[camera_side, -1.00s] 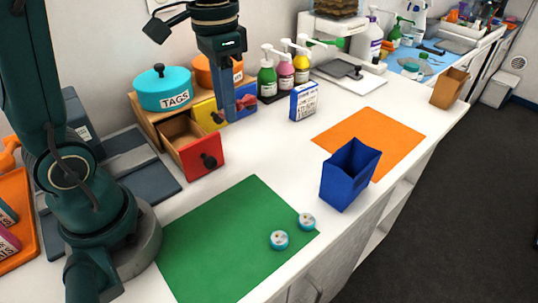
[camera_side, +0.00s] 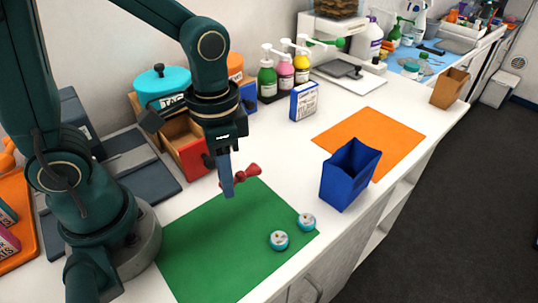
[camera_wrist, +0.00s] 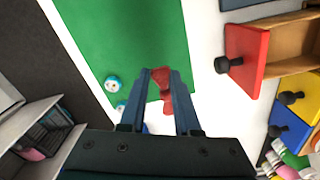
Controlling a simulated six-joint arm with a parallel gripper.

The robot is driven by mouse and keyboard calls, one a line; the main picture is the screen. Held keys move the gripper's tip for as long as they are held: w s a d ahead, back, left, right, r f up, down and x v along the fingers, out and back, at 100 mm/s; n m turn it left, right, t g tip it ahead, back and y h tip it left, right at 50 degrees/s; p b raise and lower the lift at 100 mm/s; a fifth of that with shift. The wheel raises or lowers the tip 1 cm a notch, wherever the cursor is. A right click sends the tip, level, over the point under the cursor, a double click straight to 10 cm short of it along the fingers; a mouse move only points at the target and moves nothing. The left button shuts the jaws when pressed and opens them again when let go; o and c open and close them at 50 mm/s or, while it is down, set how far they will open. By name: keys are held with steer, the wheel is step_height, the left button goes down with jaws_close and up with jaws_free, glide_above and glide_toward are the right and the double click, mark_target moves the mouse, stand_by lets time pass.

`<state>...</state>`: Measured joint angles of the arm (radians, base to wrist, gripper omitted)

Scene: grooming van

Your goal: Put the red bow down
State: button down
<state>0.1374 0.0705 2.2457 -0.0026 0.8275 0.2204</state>
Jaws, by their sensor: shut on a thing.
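The red bow (camera_side: 251,173) is between the fingers of my gripper (camera_side: 229,190), which is shut on it. In the wrist view the bow (camera_wrist: 163,84) shows between the two blue fingertips (camera_wrist: 161,75). My gripper points down and holds the bow above the table near the far edge of the green mat (camera_side: 205,245). How high the bow hangs is hard to tell. Part of the bow is hidden by a finger in the side view.
Two small round tins (camera_side: 279,240) lie near the mat's right corner. A blue open box (camera_side: 347,183) stands at the orange mat (camera_side: 395,135). An open drawer with a red front (camera_side: 194,160) is behind my gripper. Most of the green mat is clear.

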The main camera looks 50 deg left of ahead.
glide_above(246, 228)
step_height(246, 228, down, 3)
steer(key=shift+a+r, duration=0.1)
steer(key=shift+r, duration=0.1)
steer(key=shift+f, duration=2.05)
steer(key=c, duration=0.6)
jaws_free()
steer(key=shift+f, duration=0.1)
